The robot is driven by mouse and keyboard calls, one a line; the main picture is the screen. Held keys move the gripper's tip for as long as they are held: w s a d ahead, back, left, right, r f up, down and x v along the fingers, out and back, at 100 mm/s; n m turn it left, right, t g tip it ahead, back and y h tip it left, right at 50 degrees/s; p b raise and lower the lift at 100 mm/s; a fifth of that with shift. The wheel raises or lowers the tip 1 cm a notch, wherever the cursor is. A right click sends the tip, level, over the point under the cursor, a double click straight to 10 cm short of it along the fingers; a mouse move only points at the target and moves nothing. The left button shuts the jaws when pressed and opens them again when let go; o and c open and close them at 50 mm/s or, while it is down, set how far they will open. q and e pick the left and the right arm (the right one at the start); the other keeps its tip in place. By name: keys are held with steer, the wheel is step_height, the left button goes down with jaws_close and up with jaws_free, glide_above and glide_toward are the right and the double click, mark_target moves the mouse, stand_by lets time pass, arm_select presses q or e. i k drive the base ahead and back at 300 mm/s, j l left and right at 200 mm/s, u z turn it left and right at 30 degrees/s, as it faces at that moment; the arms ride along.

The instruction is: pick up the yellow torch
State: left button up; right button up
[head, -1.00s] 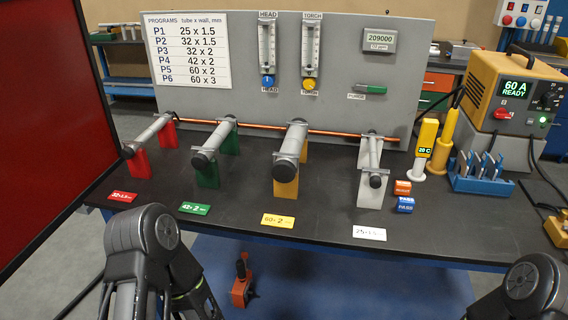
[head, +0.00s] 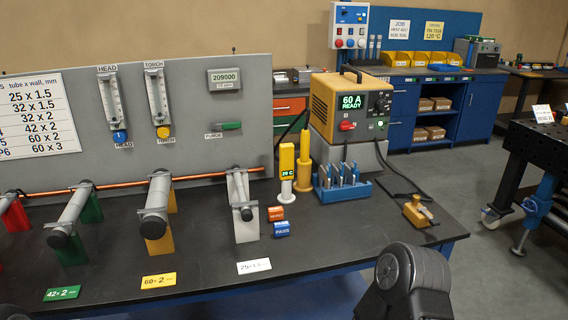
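The yellow torch (head: 304,155) stands upright on the black bench, behind and just right of a yellow handheld gauge (head: 286,160) showing 20 C. Neither of my grippers is in view.
A blue rack with grey pieces (head: 341,190) stands right of the torch. The yellow power unit (head: 349,108) reads 60 A READY. A yellow clamp-like piece (head: 418,212) lies at the right.

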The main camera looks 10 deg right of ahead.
mark_target(304, 159)
steer(key=l+u, duration=0.1)
steer(key=u, duration=0.4)
steer(key=l+u, duration=0.2)
steer(key=l, duration=0.25)
steer(key=k+l+u, duration=0.2)
steer(key=l, duration=0.25)
steer(key=l+u, duration=0.2)
steer(key=l, duration=0.25)
steer(key=k+l+u, duration=0.2)
steer(key=l, duration=0.6)
steer(key=k+l, duration=0.1)
steer(key=l, duration=0.25)
